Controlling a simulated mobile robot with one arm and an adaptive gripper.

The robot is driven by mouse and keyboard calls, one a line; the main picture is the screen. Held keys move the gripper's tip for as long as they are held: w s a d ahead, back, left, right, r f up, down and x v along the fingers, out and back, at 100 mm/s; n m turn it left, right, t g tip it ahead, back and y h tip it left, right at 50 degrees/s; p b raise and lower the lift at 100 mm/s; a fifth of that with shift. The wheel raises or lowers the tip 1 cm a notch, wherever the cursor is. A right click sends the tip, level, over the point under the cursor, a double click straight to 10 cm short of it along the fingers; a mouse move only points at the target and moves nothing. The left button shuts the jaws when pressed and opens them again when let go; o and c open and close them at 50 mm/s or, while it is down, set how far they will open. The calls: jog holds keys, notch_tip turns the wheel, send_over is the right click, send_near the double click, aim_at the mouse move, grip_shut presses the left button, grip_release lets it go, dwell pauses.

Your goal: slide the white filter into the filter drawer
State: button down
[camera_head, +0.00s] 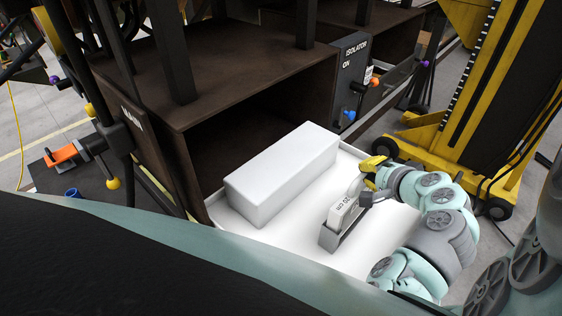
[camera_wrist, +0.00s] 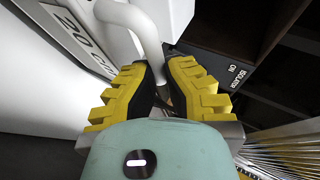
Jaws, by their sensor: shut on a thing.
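A large plain white block (camera_head: 285,172), which looks like the white filter, lies in a shallow white tray-like drawer (camera_head: 285,245) in front of a dark brown cabinet opening. A smaller white and grey piece marked "20 cm" (camera_head: 343,222) stands to the right of the block, apart from it. My gripper (camera_head: 372,178) is at the far upper end of this marked piece. In the wrist view my yellow fingers (camera_wrist: 163,92) are closed around a curved white bar (camera_wrist: 143,38) beside the "20 cm" label. I cannot tell clearly how the bar joins the marked piece.
The brown cabinet (camera_head: 215,85) rises behind the drawer, with a dark open bay. A grey panel marked "ISOLATOR ON" (camera_head: 350,80) with a blue knob is at its right. A yellow wheeled lift (camera_head: 470,120) stands close beyond my arm. An orange-handled tool (camera_head: 62,155) is at the left.

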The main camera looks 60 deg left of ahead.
jog(key=shift+f+b, duration=0.55)
jog(key=shift+f, duration=0.1)
jog(key=c, duration=1.1)
grip_release()
jog(key=shift+o, duration=0.2)
jog(key=shift+d, duration=0.1)
jog(key=v, duration=1.2)
